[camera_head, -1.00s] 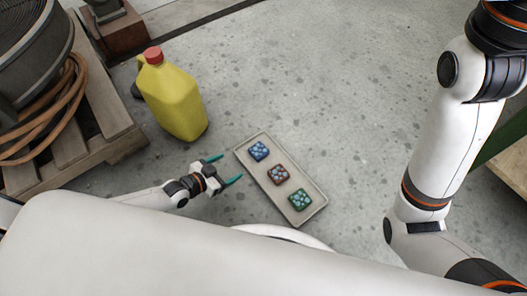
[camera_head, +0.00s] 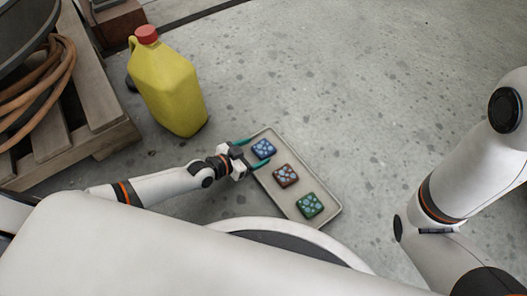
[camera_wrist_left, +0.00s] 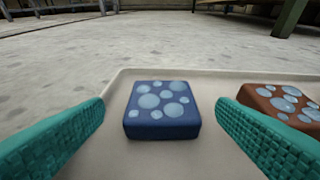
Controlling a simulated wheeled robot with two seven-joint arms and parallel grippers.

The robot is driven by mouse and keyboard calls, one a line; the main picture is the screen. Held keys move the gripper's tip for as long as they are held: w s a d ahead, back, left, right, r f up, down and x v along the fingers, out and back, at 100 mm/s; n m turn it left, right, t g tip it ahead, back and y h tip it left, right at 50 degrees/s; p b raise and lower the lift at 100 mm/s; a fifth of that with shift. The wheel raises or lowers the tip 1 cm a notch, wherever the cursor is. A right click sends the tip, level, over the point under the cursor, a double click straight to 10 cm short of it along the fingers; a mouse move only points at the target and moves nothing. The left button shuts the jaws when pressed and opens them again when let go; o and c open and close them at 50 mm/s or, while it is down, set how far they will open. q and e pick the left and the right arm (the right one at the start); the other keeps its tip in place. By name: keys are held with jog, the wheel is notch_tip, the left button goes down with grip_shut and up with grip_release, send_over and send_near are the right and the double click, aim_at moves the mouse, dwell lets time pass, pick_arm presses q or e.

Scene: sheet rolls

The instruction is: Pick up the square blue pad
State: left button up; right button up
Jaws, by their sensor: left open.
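The square blue pad (camera_head: 263,149) has pale round spots and lies at the far left end of a beige tray (camera_head: 322,217). In the left wrist view the blue pad (camera_wrist_left: 162,110) sits between the two teal fingers, with a gap on each side. My left gripper (camera_head: 254,152) is open at the tray's left edge, its fingertips close to the pad. The left gripper (camera_wrist_left: 160,125) also shows open in the wrist view. My right gripper is out of the head view; only the right arm shows.
A red-brown spotted pad (camera_head: 286,176) and a green spotted pad (camera_head: 310,205) lie in the same tray. A yellow jug (camera_head: 170,90) with a red cap stands behind the left gripper. A wooden pallet (camera_head: 85,125) is at left. The floor right of the tray is clear.

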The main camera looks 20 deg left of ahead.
aim_at(264, 147)
pick_arm(q)
jog(key=b+x, duration=0.2)
jog(key=x, duration=0.2)
jog(key=shift+d+r, duration=0.2)
jog(key=shift+d, duration=0.05)
jog(key=shift+w+r, duration=0.1)
jog(key=shift+c, duration=0.2)
jog(key=c, duration=1.1)
jog(key=shift+o, duration=0.2)
